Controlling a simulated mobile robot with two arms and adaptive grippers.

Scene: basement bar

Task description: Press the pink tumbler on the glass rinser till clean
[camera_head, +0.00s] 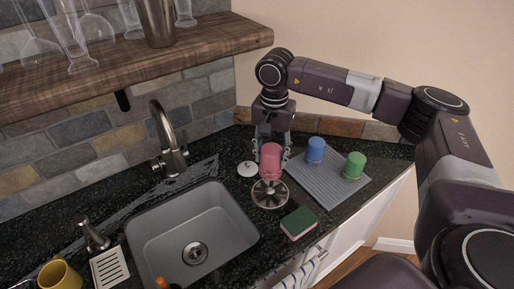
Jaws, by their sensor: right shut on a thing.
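The pink tumbler (270,161) is upside down or tilted just above the glass rinser; I cannot tell which end faces down. My right gripper (271,150) is shut on it, with a finger on each side. The glass rinser (269,194) is a round metal disc with spokes, set in the dark counter right of the sink. The tumbler's lower end is over the rinser's far part; I cannot tell if they touch. My left gripper is not in view.
A blue tumbler (315,150) and a green tumbler (353,166) stand on a grey ribbed mat (325,184) to the right. A green sponge (298,222) lies in front. The sink (160,234) with its faucet (167,142) is left. A wooden shelf (200,45) with glasses overhangs the back left.

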